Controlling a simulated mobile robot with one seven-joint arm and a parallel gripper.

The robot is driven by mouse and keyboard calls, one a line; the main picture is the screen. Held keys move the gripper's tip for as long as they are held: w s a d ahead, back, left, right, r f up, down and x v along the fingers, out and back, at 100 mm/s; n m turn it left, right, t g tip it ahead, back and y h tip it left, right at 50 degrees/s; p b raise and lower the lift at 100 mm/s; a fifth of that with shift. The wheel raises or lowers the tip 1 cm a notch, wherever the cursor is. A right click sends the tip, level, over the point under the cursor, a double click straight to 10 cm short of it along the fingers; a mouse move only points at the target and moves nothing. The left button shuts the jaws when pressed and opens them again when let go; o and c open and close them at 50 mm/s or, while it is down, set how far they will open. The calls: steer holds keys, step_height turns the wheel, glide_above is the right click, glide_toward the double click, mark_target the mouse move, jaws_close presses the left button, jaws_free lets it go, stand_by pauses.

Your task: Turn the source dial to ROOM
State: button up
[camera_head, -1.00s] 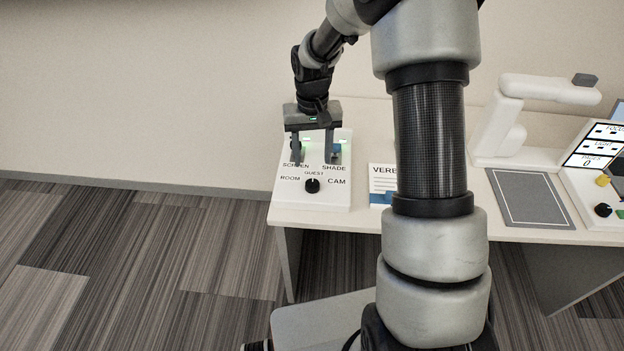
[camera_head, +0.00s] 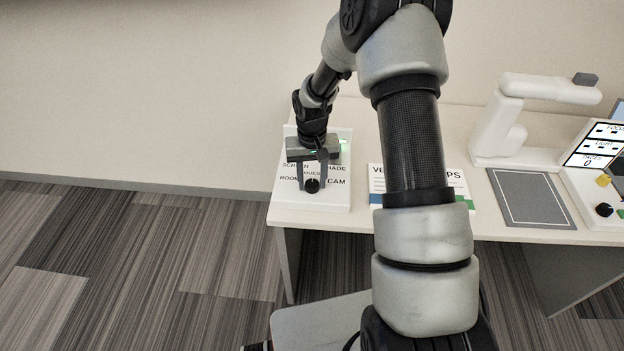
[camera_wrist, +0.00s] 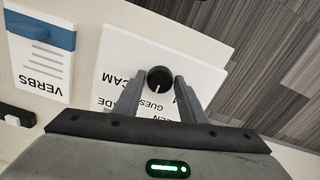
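The source dial (camera_head: 312,186) is a small black knob on the white panel (camera_head: 340,200), among the labels ROOM, GUEST and CAM. In the wrist view the dial (camera_wrist: 159,78) shows a white mark pointing toward the GUEST label. My gripper (camera_head: 312,182) is above the panel, fingers pointing down at the dial. In the wrist view my gripper (camera_wrist: 158,84) is open, one finger on each side of the dial with small gaps visible. Whether the fingers reach down to the dial's height is unclear. The right finger hides most of ROOM there.
The SCREEN and SHADE labels lie behind the dial, partly covered by my gripper. A VERBS card (camera_wrist: 40,60) lies beside the panel. A white arm-like stand (camera_head: 505,125), a grey mat (camera_head: 530,198) and another control panel (camera_head: 590,190) stand farther right on the table.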

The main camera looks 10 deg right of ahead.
steer(key=c, duration=0.6)
steer(key=shift+n, duration=0.4)
steer(key=n, duration=1)
steer(key=shift+n, duration=0.3)
steer(key=o, duration=1)
steer(key=shift+o, duration=0.2)
